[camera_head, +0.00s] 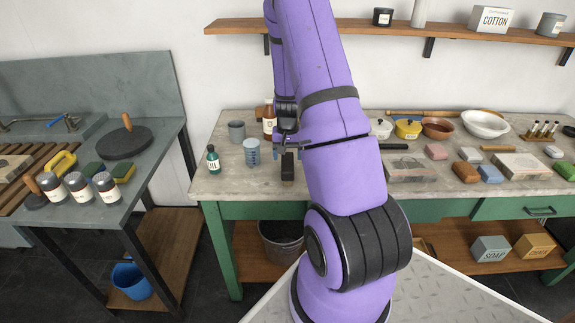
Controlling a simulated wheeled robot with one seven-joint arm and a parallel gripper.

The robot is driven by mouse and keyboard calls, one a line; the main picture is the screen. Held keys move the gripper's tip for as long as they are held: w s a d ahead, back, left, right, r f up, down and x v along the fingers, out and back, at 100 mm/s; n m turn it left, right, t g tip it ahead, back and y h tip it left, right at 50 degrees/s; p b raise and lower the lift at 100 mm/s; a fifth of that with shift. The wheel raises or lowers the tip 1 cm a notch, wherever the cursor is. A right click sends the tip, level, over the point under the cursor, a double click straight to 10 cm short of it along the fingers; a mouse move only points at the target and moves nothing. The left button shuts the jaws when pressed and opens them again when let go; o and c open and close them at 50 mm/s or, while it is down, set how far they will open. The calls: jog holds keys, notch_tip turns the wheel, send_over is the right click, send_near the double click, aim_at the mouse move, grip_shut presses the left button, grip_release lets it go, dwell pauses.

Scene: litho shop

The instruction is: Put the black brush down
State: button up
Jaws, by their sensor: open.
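My gripper (288,150) points down over the left part of the green-framed table (225,185), just left of my purple arm. It is open. A narrow dark thing (288,168), likely the black brush, is directly below the fingers at the table top. It is small, and I cannot tell whether it still touches the fingers. A black bar or handle (393,147) lies on the table right of my arm; its left end is hidden behind the arm.
A blue ribbed cup (252,152) stands close left of my gripper, with a green oil bottle (213,159), a grey cup (236,131) and a brown bottle (269,119) nearby. Blocks, bowls and a glass-like box (411,169) crowd the right. Bare table lies front left.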

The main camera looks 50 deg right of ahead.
aim_at(287, 161)
notch_tip(287, 161, up, 6)
jog(key=shift+f, duration=0.25)
jog(key=s+a+r+n+t, duration=0.25)
jog(key=a+r+n, duration=0.25)
jog(key=a+r, duration=1.45)
jog(key=s+a+r+n+t, duration=0.1)
jog(key=s+a+r+n, duration=0.1)
jog(key=s+a+r, duration=0.3)
jog(key=s+a+r+n+t, duration=0.1)
jog(key=s+a+r+n, duration=0.2)
jog(key=s+a+r, duration=0.3)
jog(key=s, duration=0.5)
jog(key=shift+a+r+t, duration=0.2)
jog(key=shift+r+t, duration=0.1)
jog(key=shift+t, duration=0.05)
jog(key=shift+o, duration=0.4)
